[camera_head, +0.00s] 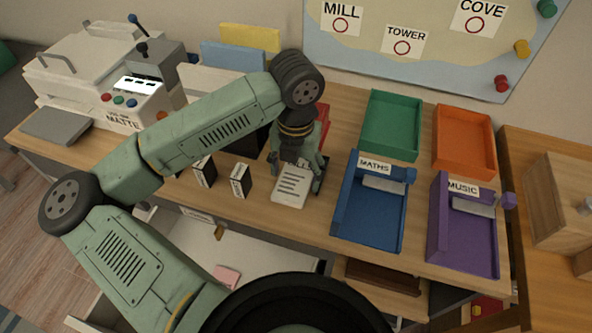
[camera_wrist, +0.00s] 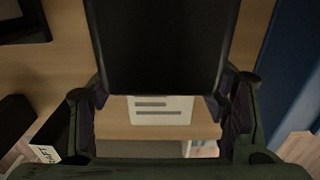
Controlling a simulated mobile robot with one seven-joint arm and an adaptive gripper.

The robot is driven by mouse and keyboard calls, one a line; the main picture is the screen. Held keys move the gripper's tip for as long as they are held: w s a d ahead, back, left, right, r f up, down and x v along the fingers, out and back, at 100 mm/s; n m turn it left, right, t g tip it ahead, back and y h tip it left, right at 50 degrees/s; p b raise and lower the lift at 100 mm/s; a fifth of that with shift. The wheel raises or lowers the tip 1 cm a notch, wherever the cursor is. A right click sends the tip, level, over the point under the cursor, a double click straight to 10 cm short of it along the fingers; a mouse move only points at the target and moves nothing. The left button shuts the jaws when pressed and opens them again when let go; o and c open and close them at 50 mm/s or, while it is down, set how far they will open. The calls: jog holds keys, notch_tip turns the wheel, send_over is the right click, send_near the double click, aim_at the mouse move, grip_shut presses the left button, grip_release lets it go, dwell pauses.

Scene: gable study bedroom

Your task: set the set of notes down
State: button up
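The set of notes shows in the wrist view as a dark slab (camera_wrist: 155,50) filling the space between the fingers of my gripper (camera_wrist: 160,105). A white lined sheet (camera_head: 291,188) lies below and in front of the held notes. It also shows past the slab in the wrist view (camera_wrist: 160,112). I cannot tell the exact gap between notes and desk.
Two dark boxes with white labels (camera_head: 240,181) stand left of my gripper. To the right are a blue MATHS tray (camera_head: 369,220), a purple MUSIC tray (camera_head: 470,240), a green tray (camera_head: 390,125) and an orange tray (camera_head: 464,142). An open drawer (camera_head: 250,252) lies below the front edge.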

aim_at(296, 176)
jog(key=shift+o, duration=0.6)
jog(key=shift+r, duration=0.1)
jog(key=shift+r+p, duration=0.25)
jog(key=shift+p, duration=0.2)
jog(key=shift+r+b, duration=0.35)
notch_tip(296, 176, up, 11)
jog(key=b, duration=0.1)
jog(key=shift+b, duration=0.3)
